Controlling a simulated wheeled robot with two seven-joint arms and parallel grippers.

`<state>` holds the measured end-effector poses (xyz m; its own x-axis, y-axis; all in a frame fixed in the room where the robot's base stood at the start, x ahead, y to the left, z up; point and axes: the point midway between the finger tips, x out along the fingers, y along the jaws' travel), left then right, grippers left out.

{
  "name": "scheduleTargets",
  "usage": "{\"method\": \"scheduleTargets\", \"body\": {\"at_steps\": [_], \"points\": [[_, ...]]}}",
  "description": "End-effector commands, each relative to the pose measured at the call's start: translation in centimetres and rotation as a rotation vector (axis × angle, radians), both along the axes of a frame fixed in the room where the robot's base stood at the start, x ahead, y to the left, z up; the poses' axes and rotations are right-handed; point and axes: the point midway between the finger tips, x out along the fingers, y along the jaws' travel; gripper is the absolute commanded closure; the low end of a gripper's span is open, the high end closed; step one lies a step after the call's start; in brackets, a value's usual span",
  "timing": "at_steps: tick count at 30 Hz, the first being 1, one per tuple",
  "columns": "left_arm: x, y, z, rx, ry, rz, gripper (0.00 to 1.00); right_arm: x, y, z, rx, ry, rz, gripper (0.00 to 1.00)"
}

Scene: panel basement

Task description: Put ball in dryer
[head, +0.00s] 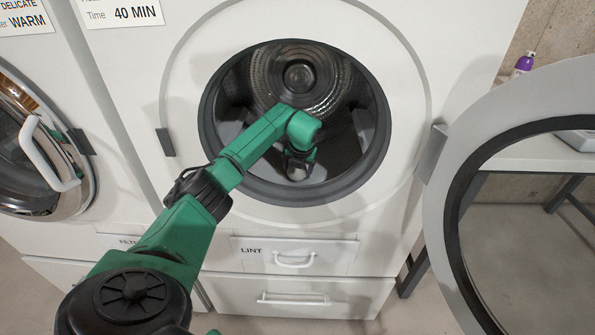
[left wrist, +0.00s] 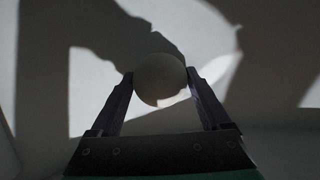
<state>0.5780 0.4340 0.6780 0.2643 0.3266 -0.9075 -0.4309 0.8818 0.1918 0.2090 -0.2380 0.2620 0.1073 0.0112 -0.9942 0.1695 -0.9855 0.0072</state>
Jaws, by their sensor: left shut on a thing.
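The dryer (head: 297,222) stands in front of me with its round door (head: 437,215) swung open to the right. My left arm reaches through the opening, and my left gripper (head: 298,170) is inside the drum (head: 262,75). In the left wrist view, a pale round ball (left wrist: 160,80) sits between the two fingertips of my left gripper (left wrist: 160,88), which is shut on it. In the head view the ball is mostly hidden by the gripper, low in the drum. My right gripper is not in view.
A closed washer-style door (head: 40,150) is on the left machine. Below the opening are a lint drawer (head: 335,256) and another drawer. At right, a table (head: 530,152) holds a purple bottle (head: 524,63).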

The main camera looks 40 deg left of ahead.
Motion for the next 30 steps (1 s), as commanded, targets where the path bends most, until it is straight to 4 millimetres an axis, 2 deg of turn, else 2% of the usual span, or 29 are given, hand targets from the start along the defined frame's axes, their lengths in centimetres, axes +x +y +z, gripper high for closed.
{"method": "scheduleTargets", "body": {"at_steps": [1, 10, 11, 12, 18, 22, 26, 30], "points": [[0.0, 0.0, -0.6, -0.001, 0.001, 0.001, 0.74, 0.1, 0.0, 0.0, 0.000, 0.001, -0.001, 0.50], [0.0, 0.0, -0.8, 0.000, 0.000, 0.001, 0.74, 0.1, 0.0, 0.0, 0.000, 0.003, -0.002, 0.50], [0.0, 0.0, -0.7, 0.000, -0.001, 0.001, 0.08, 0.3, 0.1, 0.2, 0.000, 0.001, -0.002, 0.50], [0.0, 0.0, -0.7, 0.000, -0.001, 0.001, 0.00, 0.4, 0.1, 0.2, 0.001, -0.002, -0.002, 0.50], [0.0, 0.0, -0.7, 0.000, -0.001, 0.001, 0.00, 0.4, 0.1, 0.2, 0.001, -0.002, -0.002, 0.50], [0.0, -0.1, 0.1, 0.000, -0.003, -0.001, 0.00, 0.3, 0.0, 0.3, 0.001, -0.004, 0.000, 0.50], [-0.6, -0.7, 2.2, 0.003, -0.005, -0.002, 0.00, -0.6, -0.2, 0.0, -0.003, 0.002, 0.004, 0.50], [-1.5, -2.0, 5.5, 0.002, -0.006, -0.003, 0.00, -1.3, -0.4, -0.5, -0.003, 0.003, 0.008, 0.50]]}}
